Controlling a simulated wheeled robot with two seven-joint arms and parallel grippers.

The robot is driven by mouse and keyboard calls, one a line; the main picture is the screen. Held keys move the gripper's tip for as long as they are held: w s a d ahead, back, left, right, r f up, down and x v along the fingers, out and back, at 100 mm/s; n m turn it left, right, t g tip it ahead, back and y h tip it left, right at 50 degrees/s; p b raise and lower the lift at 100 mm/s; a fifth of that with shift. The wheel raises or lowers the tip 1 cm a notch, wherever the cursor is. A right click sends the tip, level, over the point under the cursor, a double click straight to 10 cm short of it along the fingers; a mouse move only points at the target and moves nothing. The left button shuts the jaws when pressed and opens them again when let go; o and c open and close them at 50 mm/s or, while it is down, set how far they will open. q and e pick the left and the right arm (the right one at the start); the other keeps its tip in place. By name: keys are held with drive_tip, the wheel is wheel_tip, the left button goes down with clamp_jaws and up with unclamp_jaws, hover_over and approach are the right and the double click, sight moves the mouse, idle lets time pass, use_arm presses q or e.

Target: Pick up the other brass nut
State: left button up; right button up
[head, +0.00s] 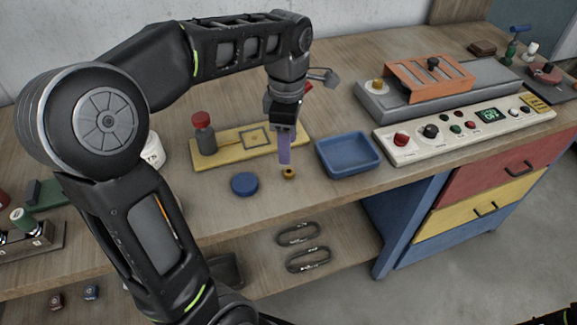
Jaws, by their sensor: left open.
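A small brass nut (289,174) lies on the wooden bench near its front edge, between a blue round lid and a blue tray. Another brass-coloured piece (377,86) sits on the left end of the grey machine at the back right. My left gripper (285,157) points down just above and slightly left of the nut on the bench. Its jaws are open, seen nearly edge-on, and nothing shows between them. I cannot tell whether the fingertips touch the nut. My right gripper is out of view.
The blue tray (349,155) stands right of the gripper, and the blue lid (245,184) lies to the left. A yellow board (233,142) with a red-capped bottle (203,133) is behind. A control panel (466,128) stands at the right. Bench space before the tray is clear.

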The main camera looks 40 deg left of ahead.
sight(287, 170)
use_arm(q)
drive_tip(key=shift+f, duration=1.35)
drive_tip(key=shift+a+f+p, duration=0.1)
drive_tip(key=shift+f+p, duration=0.3)
drive_tip(key=shift+f, duration=2.2)
drive_tip(key=shift+s, duration=0.1)
clamp_jaws()
